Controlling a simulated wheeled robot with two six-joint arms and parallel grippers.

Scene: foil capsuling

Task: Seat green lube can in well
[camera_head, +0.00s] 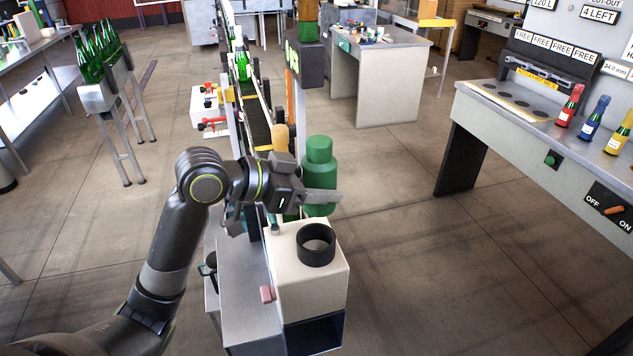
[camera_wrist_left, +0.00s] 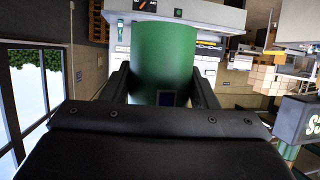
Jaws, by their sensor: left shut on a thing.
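The green lube can (camera_head: 320,175) is a bottle-shaped can with a narrower cap on top. My left gripper (camera_head: 318,196) is shut on it, with the fingers around its lower body. The can is upright and appears held above and behind the well, apart from it. In the left wrist view the can (camera_wrist_left: 163,62) fills the space between the two fingers (camera_wrist_left: 160,92). The well (camera_head: 317,244) is a black ring with a round opening on top of a cream box (camera_head: 310,285). Its opening looks empty. My right gripper is not in view.
A conveyor (camera_head: 258,125) with a green bottle runs back behind the cream box. A dark upright unit (camera_head: 305,62) stands beside it. A rack of green bottles (camera_head: 100,95) is at left. A bench with colored bottles (camera_head: 565,112) is at right. Floor between is clear.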

